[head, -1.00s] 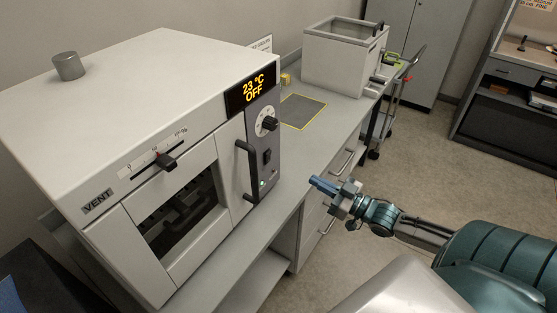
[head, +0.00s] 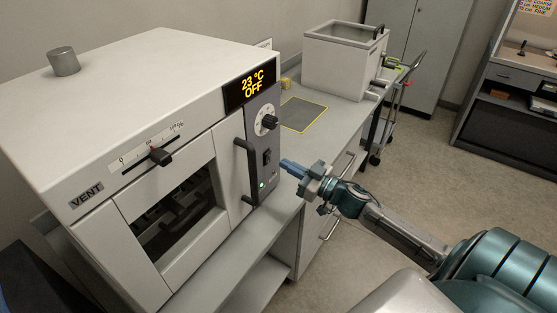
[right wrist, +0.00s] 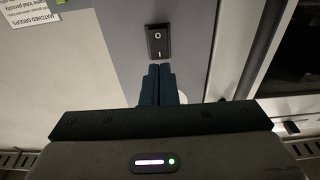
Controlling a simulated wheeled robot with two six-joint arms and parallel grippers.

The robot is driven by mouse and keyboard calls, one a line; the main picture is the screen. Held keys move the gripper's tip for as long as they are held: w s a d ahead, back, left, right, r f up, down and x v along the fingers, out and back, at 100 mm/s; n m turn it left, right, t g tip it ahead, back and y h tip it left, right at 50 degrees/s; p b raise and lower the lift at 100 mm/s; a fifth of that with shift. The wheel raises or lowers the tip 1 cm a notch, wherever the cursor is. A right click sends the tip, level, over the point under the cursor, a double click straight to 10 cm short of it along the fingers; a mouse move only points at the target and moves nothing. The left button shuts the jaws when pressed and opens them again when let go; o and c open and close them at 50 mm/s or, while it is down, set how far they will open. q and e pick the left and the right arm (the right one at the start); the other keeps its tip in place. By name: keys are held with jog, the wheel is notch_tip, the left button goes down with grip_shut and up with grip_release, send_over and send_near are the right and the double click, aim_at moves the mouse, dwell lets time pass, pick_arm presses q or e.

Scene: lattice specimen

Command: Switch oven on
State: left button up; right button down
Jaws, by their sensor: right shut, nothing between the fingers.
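The oven (head: 130,80) stands at the left in the head view, its display (head: 252,87) reading 23 °C and OFF. Its black rocker switch (head: 267,157) is on the dark control panel, below the round dial (head: 269,122). A small green light (head: 262,184) glows beneath the switch. In the right wrist view the switch (right wrist: 158,41), marked O and I, is just beyond my fingertips. My right gripper (head: 286,164) is shut and empty, pointing at the panel close to the switch. I cannot tell whether it touches. My left gripper is out of view.
The oven's black door handle (head: 247,172) sticks out left of the switch. A vent slider (head: 160,156) is on the front. A grey open-topped bath (head: 340,65) and a yellow-edged mat (head: 303,114) are farther along the bench.

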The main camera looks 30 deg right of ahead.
aim_at(269, 155)
jog(key=shift+r+p+x, duration=0.15)
jog(key=shift+p+x, duration=0.5)
jog(key=shift+r+p+x, duration=0.15)
jog(key=shift+p+x, duration=0.45)
jog(key=shift+x, duration=0.05)
jog(key=shift+w+a+f+p, duration=0.2)
jog(key=shift+w+p, duration=0.1)
jog(key=shift+w, duration=0.25)
